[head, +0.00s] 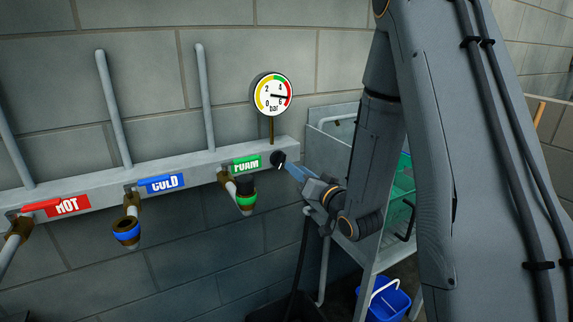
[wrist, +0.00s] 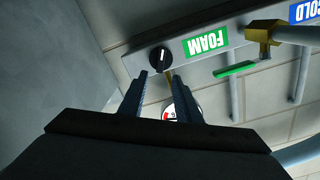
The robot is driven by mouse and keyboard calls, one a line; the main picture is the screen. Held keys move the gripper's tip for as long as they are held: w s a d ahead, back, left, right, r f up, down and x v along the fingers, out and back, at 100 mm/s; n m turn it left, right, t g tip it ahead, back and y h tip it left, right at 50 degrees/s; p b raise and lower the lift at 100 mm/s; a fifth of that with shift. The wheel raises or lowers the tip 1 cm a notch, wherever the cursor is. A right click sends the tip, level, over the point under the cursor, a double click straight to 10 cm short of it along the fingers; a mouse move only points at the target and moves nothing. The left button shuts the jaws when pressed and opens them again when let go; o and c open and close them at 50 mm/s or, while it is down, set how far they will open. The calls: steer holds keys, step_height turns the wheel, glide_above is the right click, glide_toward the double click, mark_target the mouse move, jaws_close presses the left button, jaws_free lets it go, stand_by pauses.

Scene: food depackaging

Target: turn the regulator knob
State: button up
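The regulator knob (head: 277,158) is a small black dial with a white mark, at the right end of the grey wall rail, just right of the green FOAM label (head: 246,164). It also shows in the wrist view (wrist: 159,58). My gripper (head: 289,166) is close to the knob from the lower right. In the wrist view my gripper (wrist: 161,73) has its two fingers apart with nothing between them, and the knob appears just past the tips. I cannot tell whether a fingertip touches it. The pressure gauge (head: 272,94) above has its needle between 4 and 6.
Red HOT (head: 68,206) and blue COLD (head: 161,183) labels sit left on the rail, with valves and hose couplings below. A grey rack (head: 338,133) with a green crate (head: 401,196) stands right. A blue bucket (head: 384,302) is low down.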

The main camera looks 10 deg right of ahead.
mark_target(284, 159)
steer(key=p+x, duration=0.1)
steer(key=x, duration=0.6)
steer(key=shift+w+a, duration=0.1)
steer(key=shift+w, duration=0.2)
jaws_close()
